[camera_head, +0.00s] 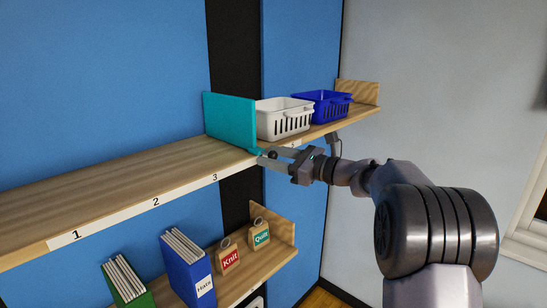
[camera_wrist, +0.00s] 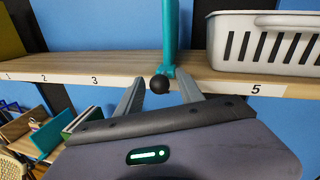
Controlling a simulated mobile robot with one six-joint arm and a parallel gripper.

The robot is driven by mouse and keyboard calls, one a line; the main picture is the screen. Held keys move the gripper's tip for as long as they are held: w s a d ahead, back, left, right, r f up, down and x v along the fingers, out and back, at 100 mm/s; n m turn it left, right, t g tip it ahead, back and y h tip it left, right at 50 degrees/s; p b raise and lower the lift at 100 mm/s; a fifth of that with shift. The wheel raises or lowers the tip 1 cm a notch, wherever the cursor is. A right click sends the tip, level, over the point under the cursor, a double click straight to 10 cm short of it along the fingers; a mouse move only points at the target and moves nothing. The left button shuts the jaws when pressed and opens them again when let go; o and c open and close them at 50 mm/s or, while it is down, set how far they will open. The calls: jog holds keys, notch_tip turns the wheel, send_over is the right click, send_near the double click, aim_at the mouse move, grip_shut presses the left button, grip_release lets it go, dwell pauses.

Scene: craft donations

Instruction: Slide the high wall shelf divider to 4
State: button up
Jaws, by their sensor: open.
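The teal divider (camera_head: 230,120) stands upright on the high wooden shelf (camera_head: 120,188), to the right of label 3. In the wrist view the divider (camera_wrist: 170,35) stands between labels 3 and 5, and no label 4 shows. A black knob (camera_wrist: 160,84) sits at the divider's front foot, at the shelf's front edge. My gripper (camera_head: 261,157) is at the shelf's front edge by this foot. In the wrist view my gripper (camera_wrist: 160,79) is open, with one finger on each side of the knob. I cannot tell whether either finger touches it.
A white basket (camera_head: 284,120) stands just right of the divider, with a blue basket (camera_head: 322,105) beyond it. The high shelf is clear left of the divider. The lower shelf (camera_head: 262,270) holds binders (camera_head: 188,265) and small bags, Knit (camera_head: 228,260) and Quilt (camera_head: 260,236).

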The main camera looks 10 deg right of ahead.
jog(key=b+v, duration=0.3)
jog(key=v, duration=1.4)
jog(key=shift+d, duration=0.25)
jog(key=shift+s+r, duration=0.1)
jog(key=s+a+f+n+g+h+b, duration=0.1)
jog(key=s+a+f+n+g+b, duration=0.15)
jog(key=s+a+f+b, duration=0.3)
jog(key=s+a+f+n+g+h+b, duration=0.25)
jog(key=a+f+b, duration=0.25)
jog(key=a+f, duration=0.3)
jog(key=s+a+f+n+g+h+b, duration=0.1)
jog(key=s+a+f+n+g+b, duration=0.1)
jog(key=s+a+f+n+b, duration=0.5)
jog(key=s+f+n+h+b, duration=0.3)
jog(key=s+f, duration=0.4)
jog(key=f, duration=0.5)
jog(key=s+d+f+n+h+b, duration=0.1)
jog(key=s+f+n+h+b, duration=0.2)
jog(key=f, duration=1)
jog(key=s+n+b, duration=0.2)
jog(key=s+b, duration=0.3)
jog(key=shift+s, duration=0.25)
